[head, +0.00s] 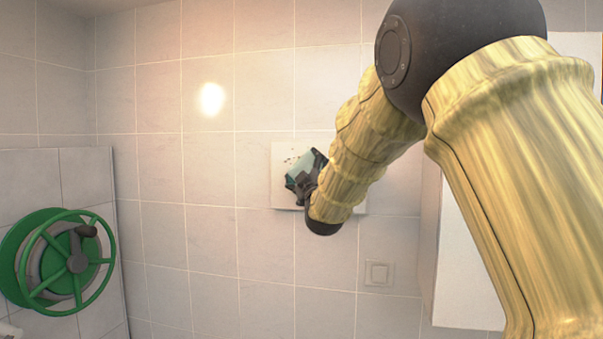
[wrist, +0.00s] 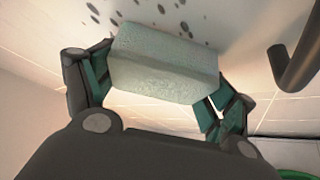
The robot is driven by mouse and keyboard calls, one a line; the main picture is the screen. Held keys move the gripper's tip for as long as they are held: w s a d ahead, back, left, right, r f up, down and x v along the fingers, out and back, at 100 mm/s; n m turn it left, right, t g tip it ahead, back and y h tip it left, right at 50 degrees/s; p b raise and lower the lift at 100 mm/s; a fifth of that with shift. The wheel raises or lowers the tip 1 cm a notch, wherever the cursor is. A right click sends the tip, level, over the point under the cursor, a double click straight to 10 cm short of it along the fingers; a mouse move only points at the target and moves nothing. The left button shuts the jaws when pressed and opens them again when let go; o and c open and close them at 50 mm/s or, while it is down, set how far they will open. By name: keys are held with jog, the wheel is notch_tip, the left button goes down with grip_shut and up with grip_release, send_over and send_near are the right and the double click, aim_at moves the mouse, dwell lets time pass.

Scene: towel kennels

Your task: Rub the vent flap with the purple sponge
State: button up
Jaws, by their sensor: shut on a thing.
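My gripper (wrist: 165,84) is shut on a block-shaped sponge (wrist: 165,62), with one finger at each end. The sponge looks pale grey-green here, not purple. A white square panel on the tiled wall, which looks to be the vent flap (head: 283,170), is partly hidden behind my gripper (head: 304,180) and arm. Dark specks mark its upper part. In the wrist view the speckled white flap (wrist: 222,22) lies just beyond the sponge. The sponge is at or very close to the flap; I cannot tell whether they touch.
A dark curved bar (wrist: 297,58) juts near the sponge's right side in the wrist view. A green hose reel (head: 62,262) hangs at the left. A wall switch (head: 378,273) sits below right of the flap. A white cabinet (head: 465,270) stands at the right. The wall left of the flap is clear.

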jog(key=s+d+b, duration=0.3)
jog(key=d+b, duration=0.2)
jog(key=d, duration=0.7)
jog(key=shift+s+b, duration=0.3)
jog(key=shift+s, duration=0.1)
dwell(0.9)
jog(key=a, duration=0.1)
jog(key=w+a+b, duration=0.1)
jog(key=a, duration=0.1)
jog(key=shift+a, duration=0.2)
dwell(0.3)
jog(key=shift+a, duration=0.1)
